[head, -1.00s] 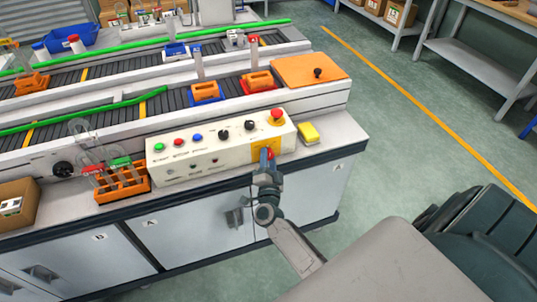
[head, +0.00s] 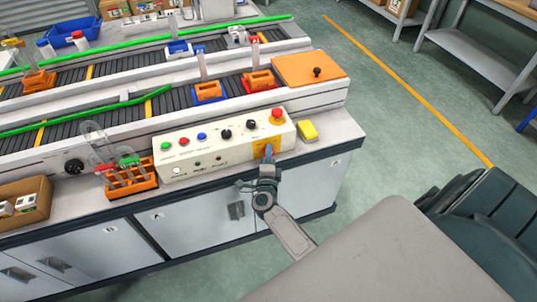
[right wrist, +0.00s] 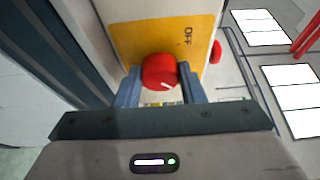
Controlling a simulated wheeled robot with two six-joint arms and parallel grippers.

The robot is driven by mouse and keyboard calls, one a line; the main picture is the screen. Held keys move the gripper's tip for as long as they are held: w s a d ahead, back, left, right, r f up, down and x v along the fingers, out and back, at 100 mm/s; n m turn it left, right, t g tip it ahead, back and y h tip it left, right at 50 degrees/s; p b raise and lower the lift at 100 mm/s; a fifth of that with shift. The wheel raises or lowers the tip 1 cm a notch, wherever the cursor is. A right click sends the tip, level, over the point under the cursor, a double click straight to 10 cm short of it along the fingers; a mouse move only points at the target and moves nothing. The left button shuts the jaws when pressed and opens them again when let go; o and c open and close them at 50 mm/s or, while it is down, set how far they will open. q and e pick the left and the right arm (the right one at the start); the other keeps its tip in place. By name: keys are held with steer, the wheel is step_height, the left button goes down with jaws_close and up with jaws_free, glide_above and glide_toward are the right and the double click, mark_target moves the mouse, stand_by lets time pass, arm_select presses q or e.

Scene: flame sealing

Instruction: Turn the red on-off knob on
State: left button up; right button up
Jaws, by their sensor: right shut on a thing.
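The red on-off knob (right wrist: 160,70) sits on a yellow plate (right wrist: 125,38) on the front of the cream control box (head: 215,148). Its white mark points down and to the right in the right wrist view, away from the "OFF" lettering. My right gripper (right wrist: 160,82) is shut on the knob, one blue finger on each side. In the head view my right gripper (head: 268,158) is at the box's right front and hides most of the knob. My left gripper is not in view.
A red mushroom button (head: 277,116) is on top of the box near the knob. A yellow block (head: 307,131) lies to the right. An orange rack (head: 130,181) with tubes stands to the left. The conveyor runs behind.

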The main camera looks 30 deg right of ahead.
stand_by(0.4)
steer(key=o, duration=1)
steer(key=b+v, duration=0.2)
steer(key=v, duration=0.9)
steer(key=shift+d, duration=0.1)
